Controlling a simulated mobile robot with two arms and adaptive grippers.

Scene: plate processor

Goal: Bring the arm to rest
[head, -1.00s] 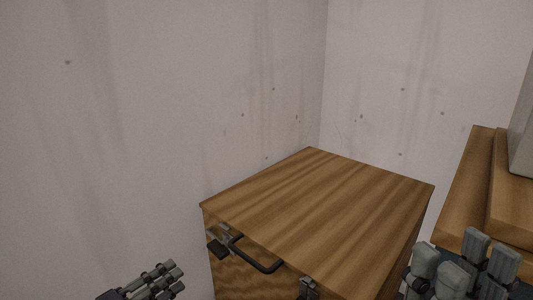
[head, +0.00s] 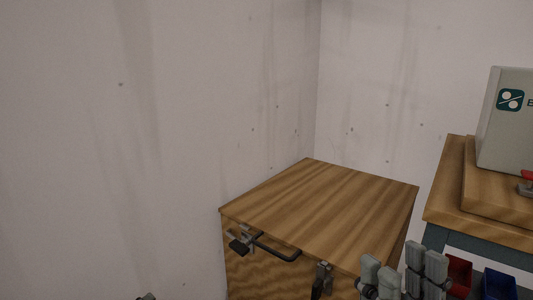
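My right gripper (head: 402,276) shows at the bottom right of the head view. Its grey fingertips point up and stand apart, with a narrow gap and nothing seen between them. It is in front of the right side of a wooden cabinet (head: 325,196); I cannot tell whether they touch. A small dark tip of my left gripper (head: 147,297) shows at the bottom edge, left of the cabinet. The rest of the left gripper is out of the picture, so its state cannot be told.
A wooden-topped bench (head: 435,205) at the right carries a grey machine (head: 506,140). A red bin (head: 459,273) and a blue bin (head: 500,285) sit below. Bare wall fills the left.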

